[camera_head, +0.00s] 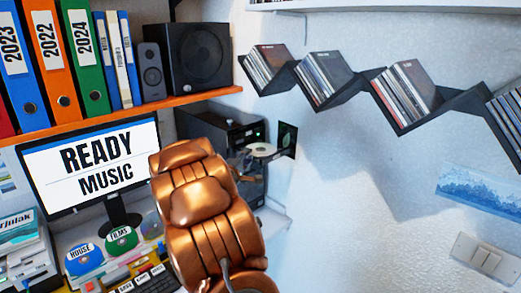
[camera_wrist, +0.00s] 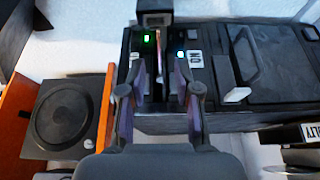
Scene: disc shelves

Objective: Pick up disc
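A pale, flat disc (camera_head: 262,149) shows in the head view at the front of the black computer tower (camera_head: 222,128), partly hidden by my gripper. In the wrist view the disc (camera_wrist: 158,48) looks like a thin edge-on strip at the tower front, lined up with the gap between my fingers. My gripper (camera_wrist: 158,88) is open, with one finger on each side of that gap and nothing clearly held. I cannot tell how far the disc is from the fingertips. In the head view my gripper is small and partly hidden by my copper-coloured arm.
More discs lie on the desk: blue HOUSE (camera_head: 85,258) and green FILMS (camera_head: 120,240). A monitor (camera_head: 95,165) reads READY MUSIC. An orange shelf (camera_head: 130,110) with binders and a speaker (camera_head: 200,55) is above. A zigzag wall shelf (camera_head: 365,75) holds cases at right.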

